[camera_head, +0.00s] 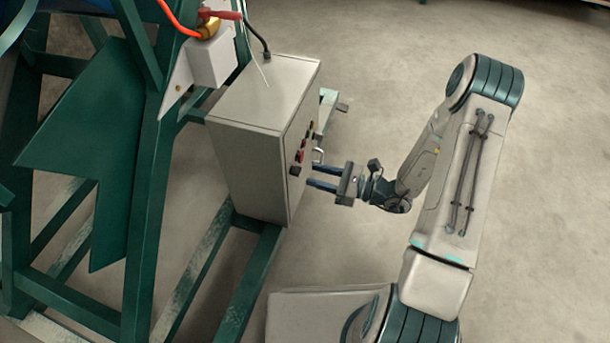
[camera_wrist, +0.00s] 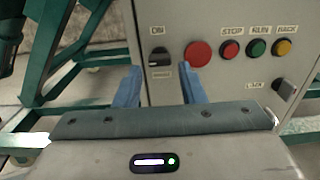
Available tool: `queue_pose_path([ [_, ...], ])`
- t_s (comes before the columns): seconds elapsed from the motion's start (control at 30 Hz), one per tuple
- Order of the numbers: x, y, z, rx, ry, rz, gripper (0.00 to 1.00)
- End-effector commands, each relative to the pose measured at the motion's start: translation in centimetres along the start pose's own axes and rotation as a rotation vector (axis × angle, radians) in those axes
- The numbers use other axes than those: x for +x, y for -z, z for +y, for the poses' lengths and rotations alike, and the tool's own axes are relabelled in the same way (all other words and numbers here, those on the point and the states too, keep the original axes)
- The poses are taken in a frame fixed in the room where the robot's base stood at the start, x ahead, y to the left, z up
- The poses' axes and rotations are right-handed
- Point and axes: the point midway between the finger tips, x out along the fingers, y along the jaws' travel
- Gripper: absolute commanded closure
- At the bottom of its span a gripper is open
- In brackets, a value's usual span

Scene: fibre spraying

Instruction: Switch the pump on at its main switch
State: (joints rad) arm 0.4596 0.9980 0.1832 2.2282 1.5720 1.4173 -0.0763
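The pump's grey control box (camera_head: 250,150) stands on the green frame, its button panel facing my arm. The main switch (camera_wrist: 160,57), a black rotary knob, sits at the panel's left; a pale mark shows on its left side. In the head view the switch (camera_head: 295,170) is low on the panel. My gripper (camera_head: 311,177) points at the panel just in front of the switch. In the wrist view my gripper (camera_wrist: 160,73) is open, its blue fingers either side of the switch, with nothing held. Contact cannot be told.
A large red button (camera_wrist: 198,55) is close right of the switch, near the right finger. Red (camera_wrist: 229,49), green (camera_wrist: 257,48) and yellow (camera_wrist: 283,47) buttons follow in a row. Bare floor (camera_head: 400,50) lies behind my arm.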

Motion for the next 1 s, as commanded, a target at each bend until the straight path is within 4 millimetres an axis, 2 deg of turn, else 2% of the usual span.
queue_pose_path([
  [0.1, 2.0, 0.2, 0.1, -0.002, -0.003, 0.001, 0.64],
  [0.23, 3.3, 0.1, 0.0, 0.0, -0.001, 0.0, 0.64],
  [0.6, 3.9, 0.0, 0.0, 0.0, 0.0, 0.001, 0.64],
  [0.63, 3.9, 0.0, 0.0, 0.0, 0.0, 0.001, 0.66],
  [0.73, 3.9, 0.0, 0.0, 0.0, 0.0, 0.001, 0.94],
  [1.0, 3.9, -0.1, 0.0, 0.012, 0.0, 0.001, 0.96],
])
